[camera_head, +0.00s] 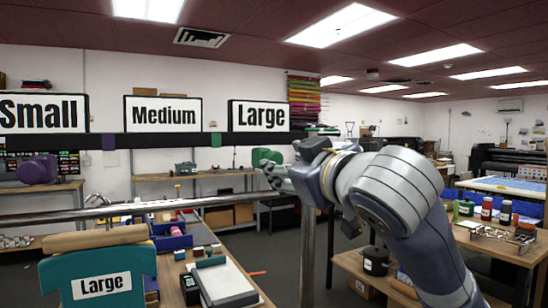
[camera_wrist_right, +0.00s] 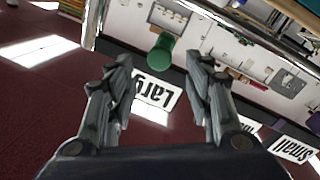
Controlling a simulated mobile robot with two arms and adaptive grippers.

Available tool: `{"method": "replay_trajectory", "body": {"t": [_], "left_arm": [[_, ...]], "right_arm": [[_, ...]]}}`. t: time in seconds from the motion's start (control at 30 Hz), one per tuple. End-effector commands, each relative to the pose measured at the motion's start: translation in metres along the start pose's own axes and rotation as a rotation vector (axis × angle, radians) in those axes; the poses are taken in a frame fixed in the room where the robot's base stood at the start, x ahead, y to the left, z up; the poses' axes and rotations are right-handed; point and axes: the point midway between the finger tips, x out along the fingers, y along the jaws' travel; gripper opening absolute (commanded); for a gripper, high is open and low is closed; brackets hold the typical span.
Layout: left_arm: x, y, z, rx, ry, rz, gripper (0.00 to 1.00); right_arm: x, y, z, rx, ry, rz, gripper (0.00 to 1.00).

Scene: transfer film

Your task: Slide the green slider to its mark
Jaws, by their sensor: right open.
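The green slider (camera_head: 267,157) is a rounded green knob at the black rail (camera_head: 170,140), below the Large sign. A green mark (camera_head: 216,140) is on the rail to the slider's left, below and between the Medium and Large signs. My right gripper (camera_head: 270,172) is just in front of and below the slider, partly overlapping it in the head view. In the right wrist view my open gripper (camera_wrist_right: 163,68) has the green slider (camera_wrist_right: 160,52) between and beyond its fingertips, with nothing gripped. Contact cannot be told. My left gripper is in neither view.
A purple slider (camera_head: 38,169) and a purple mark (camera_head: 108,142) are at the rail's left. A metal bar (camera_head: 150,208) crosses in front, with a teal garment (camera_head: 98,276) marked Large below. Cluttered tables (camera_head: 240,268) stand beneath.

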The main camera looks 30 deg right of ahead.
Motion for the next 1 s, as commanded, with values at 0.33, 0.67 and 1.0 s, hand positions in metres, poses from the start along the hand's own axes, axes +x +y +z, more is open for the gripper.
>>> {"method": "replay_trajectory", "body": {"t": [0.33,0.67,1.0], "left_arm": [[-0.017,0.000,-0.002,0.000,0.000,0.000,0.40],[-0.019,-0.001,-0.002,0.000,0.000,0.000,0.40],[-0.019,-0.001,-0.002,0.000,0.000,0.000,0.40]], "right_arm": [[0.061,0.001,-0.001,0.000,-0.003,-0.001,0.47],[0.074,0.000,0.000,-0.001,0.000,0.000,0.47],[0.074,0.000,0.000,0.000,0.000,0.000,0.00]]}}
